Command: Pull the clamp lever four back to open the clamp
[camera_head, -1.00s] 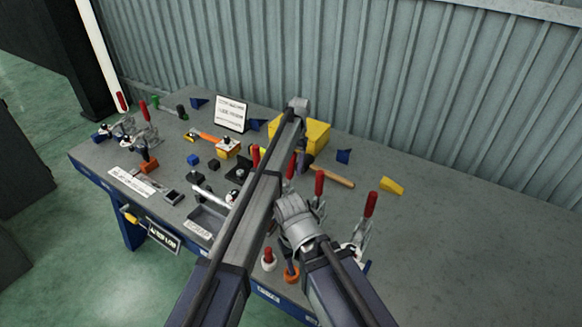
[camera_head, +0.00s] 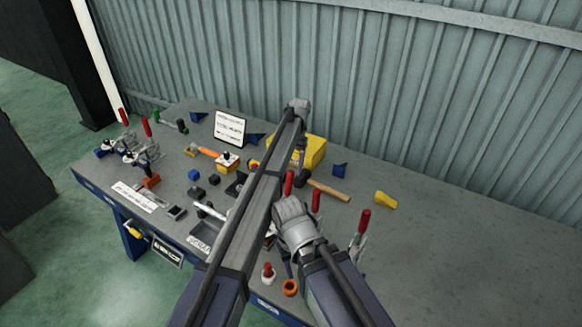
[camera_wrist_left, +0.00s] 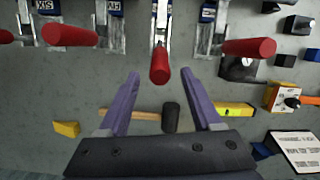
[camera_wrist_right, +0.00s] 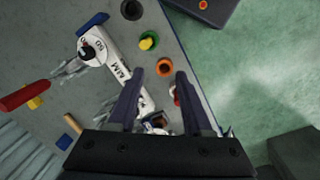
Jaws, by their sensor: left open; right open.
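Several toggle clamps with red lever handles stand along the bench. In the left wrist view, a red lever (camera_wrist_left: 159,66) lies between my open left gripper's fingertips (camera_wrist_left: 160,76), with gaps on both sides; I see no contact. Other red levers lie left (camera_wrist_left: 70,36) and right (camera_wrist_left: 249,48) of it. In the head view, my left gripper (camera_head: 299,158) is partly hidden behind my arm.
A hammer (camera_head: 328,190), a yellow wedge (camera_head: 385,200) and a yellow box (camera_head: 312,150) lie behind the clamps. A sign card (camera_head: 230,128) stands at the back. The bench's right side is clear.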

